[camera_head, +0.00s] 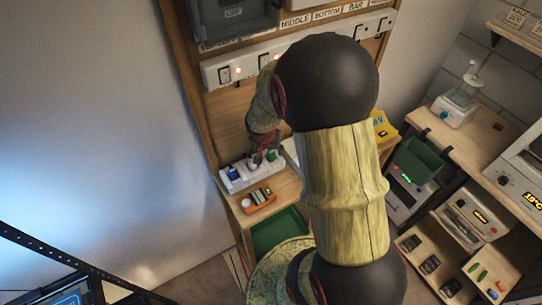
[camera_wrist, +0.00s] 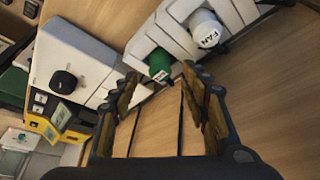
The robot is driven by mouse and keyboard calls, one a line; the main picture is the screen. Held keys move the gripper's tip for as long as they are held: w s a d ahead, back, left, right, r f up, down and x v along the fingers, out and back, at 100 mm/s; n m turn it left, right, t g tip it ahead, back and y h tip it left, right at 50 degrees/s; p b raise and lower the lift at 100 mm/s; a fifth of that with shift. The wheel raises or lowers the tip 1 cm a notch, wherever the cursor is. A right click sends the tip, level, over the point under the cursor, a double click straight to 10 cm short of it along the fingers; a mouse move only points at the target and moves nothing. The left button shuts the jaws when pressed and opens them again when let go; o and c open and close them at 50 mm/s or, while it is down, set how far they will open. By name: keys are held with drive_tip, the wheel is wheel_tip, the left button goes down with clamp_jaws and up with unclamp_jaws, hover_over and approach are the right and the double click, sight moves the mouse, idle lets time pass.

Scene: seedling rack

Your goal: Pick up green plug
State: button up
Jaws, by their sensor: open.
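The green plug (camera_wrist: 160,63) sits in a white power strip (camera_wrist: 147,38) in the wrist view. Its green top also shows in the head view (camera_head: 271,155), partly hidden by my gripper. My gripper (camera_wrist: 161,78) is open and empty, with its fingertips on either side of the plug's near end. I cannot tell whether they touch it. A white plug marked FAN (camera_wrist: 207,30) sits beside the green one in the strip. A blue plug (camera_head: 234,174) stands toward the strip's left end in the head view.
A white box with a black knob (camera_wrist: 64,80) and a yellow device (camera_wrist: 80,118) lie left of my gripper in the wrist view. An orange device (camera_head: 258,200) lies in front of the strip. A green tray (camera_head: 280,231) is lower down. My arm hides the middle.

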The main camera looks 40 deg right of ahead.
drive_tip(key=shift+x, duration=1.2)
drive_tip(key=c, duration=0.3)
clamp_jaws()
